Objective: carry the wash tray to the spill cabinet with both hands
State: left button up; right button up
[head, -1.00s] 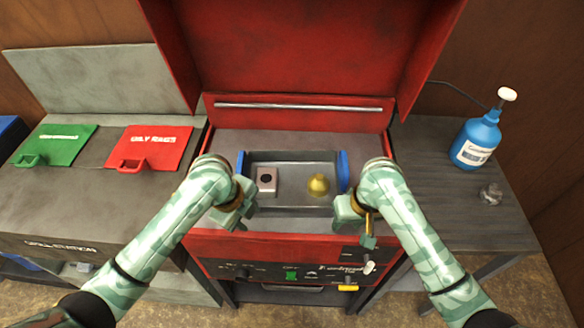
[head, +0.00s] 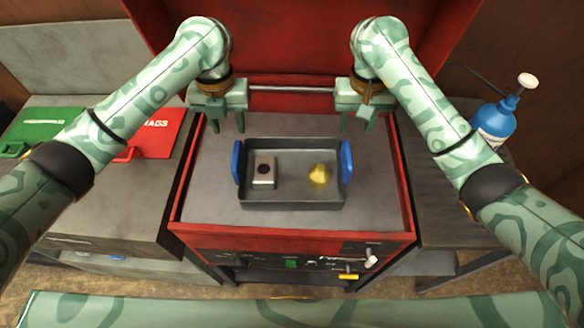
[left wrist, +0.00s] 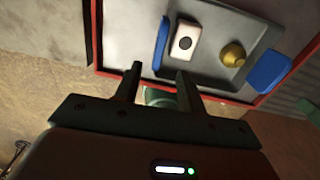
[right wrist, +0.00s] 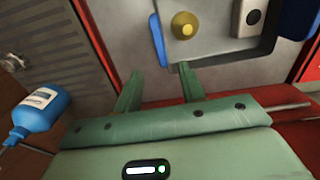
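The wash tray (head: 290,205) is a dark grey open tray resting on the grey top of a red-edged unit. It has a blue handle at its left end (head: 238,162) and another at its right end (head: 346,161). Inside are a pale block with a dark round spot (head: 263,170) and a brass-coloured knob-like part (head: 319,175). My left gripper (head: 227,124) is open and empty, above and behind the left handle. My right gripper (head: 358,125) is open and empty, above and behind the right handle. Both wrist views show bare, spread fingers apart from the tray. I cannot identify the spill cabinet.
The red unit (head: 300,237) has a raised red lid and a bar behind the tray. A bench at left carries a green bin lid (head: 40,127) and a red one (head: 160,135). A blue pump bottle (head: 494,122) stands on the right bench.

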aim_at(239, 163)
pick_arm(q)
notch_tip(239, 163, down, 15)
jog(key=shift+s+f, duration=0.1)
jog(key=shift+f, duration=0.1)
pick_arm(e)
notch_tip(239, 163, down, 16)
jog(key=shift+s+r, duration=0.15)
jog(key=shift+r, duration=0.1)
pick_arm(q)
grip_shut()
pick_arm(e)
grip_shut()
